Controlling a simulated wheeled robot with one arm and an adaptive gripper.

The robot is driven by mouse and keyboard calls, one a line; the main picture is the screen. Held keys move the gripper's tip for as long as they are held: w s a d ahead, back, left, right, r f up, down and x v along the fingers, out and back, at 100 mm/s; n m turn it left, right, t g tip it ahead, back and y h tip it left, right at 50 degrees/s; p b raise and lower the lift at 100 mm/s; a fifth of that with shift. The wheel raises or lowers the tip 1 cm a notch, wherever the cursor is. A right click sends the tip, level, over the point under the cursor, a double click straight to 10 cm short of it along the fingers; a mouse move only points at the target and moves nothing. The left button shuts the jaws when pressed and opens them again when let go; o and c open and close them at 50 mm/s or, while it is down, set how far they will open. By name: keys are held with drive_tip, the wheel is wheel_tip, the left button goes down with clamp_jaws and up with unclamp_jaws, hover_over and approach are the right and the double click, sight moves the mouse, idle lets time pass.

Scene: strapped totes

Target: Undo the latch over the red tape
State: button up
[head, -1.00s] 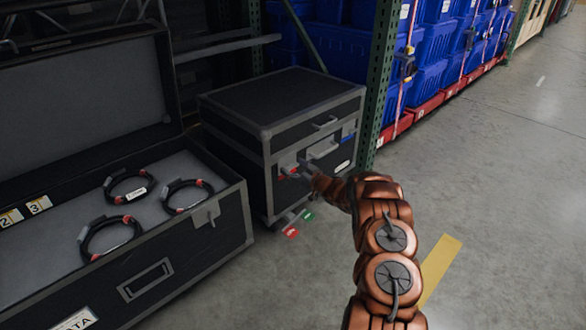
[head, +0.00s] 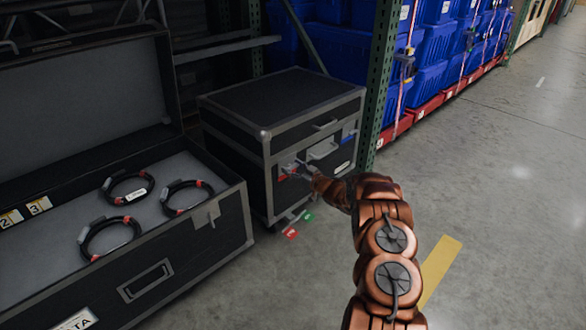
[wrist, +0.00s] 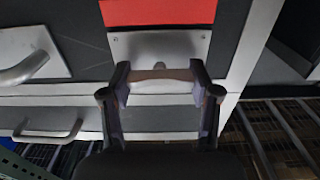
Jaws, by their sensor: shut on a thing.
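The black case with metal edges (head: 240,165) stands closed beyond the open trunk. The latch (wrist: 160,45) is on its front, and red tape (wrist: 160,12) lies right beside the latch plate in the wrist view. The red tape also shows small in the head view (head: 282,177). My gripper (wrist: 160,78) is at the latch, its fingers on either side of the latch's narrow moving part, shut on it. In the head view my gripper (head: 304,168) hides part of the latch, and I cannot tell how far it is turned.
A grey handle (head: 322,150) and blue tape (head: 349,137) are on the same front. An open trunk (head: 230,222) with coiled cables stands at left. A green rack post (head: 380,75) rises close behind the case. The floor at right is clear.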

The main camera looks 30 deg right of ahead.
drive_tip(key=shift+n, duration=0.3)
drive_tip(key=n, duration=0.4)
drive_tip(key=shift+a, duration=0.1)
drive_tip(key=n, duration=0.4)
drive_tip(key=shift+n+p, duration=0.3)
drive_tip(key=shift+p, duration=0.1)
drive_tip(key=n, duration=0.4)
drive_tip(key=shift+a+f, duration=0.1)
drive_tip(key=shift+n, duration=2.2)
drive_tip(key=o, duration=1.2)
drive_tip(key=shift+c, duration=0.2)
